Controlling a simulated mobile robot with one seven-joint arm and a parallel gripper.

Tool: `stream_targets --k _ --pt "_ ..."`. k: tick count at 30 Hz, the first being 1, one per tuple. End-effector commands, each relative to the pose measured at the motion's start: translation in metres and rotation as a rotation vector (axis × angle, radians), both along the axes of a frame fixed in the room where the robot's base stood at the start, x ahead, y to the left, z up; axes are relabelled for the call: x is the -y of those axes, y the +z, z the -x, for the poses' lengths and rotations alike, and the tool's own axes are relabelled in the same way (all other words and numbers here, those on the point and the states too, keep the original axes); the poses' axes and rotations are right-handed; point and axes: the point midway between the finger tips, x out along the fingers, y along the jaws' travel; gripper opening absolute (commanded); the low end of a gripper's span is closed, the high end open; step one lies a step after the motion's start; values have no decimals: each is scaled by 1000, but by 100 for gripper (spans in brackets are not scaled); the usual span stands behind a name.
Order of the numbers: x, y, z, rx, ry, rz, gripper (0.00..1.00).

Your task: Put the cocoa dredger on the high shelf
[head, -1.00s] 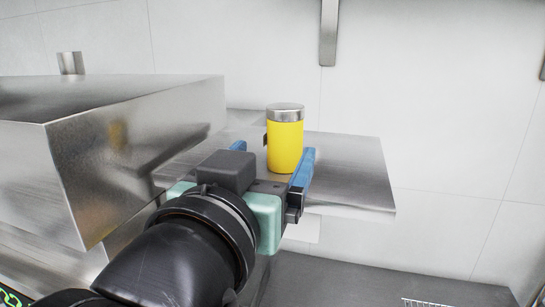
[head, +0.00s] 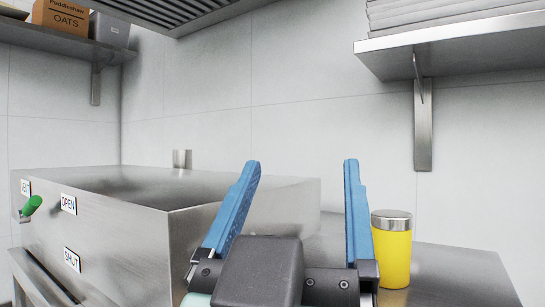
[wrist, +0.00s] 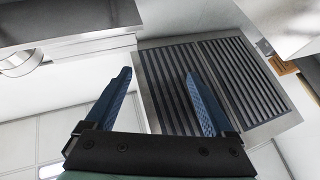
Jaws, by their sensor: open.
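The cocoa dredger (head: 391,252), a yellow can with a steel lid, stands upright on a steel ledge (head: 455,278) at the lower right of the head view. My gripper (head: 302,165) is open and empty, its two blue fingers pointing up to the left of the dredger. The right finger's lower part is close to the dredger's left side; I cannot tell whether they touch. In the wrist view my gripper (wrist: 158,75) is open with nothing between its fingers. A high steel shelf (head: 470,42) is on the wall at upper right. Another wall shelf (head: 60,40) is at upper left.
A large steel box (head: 110,215) with OPEN and SHUT labels and a green knob (head: 32,205) fills the left. A slatted hood (head: 190,10) hangs overhead and fills much of the wrist view. An oats box (head: 62,17) stands on the left shelf. Stacked sheets lie on the right shelf.

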Motion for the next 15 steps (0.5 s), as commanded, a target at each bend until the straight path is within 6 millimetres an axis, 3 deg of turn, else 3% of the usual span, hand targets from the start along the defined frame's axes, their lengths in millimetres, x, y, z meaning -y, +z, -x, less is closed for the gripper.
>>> stream_targets --k 6,15 --pt "-16 22 21 216 204 13 88" --pt "-19 26 26 253 243 7 88"
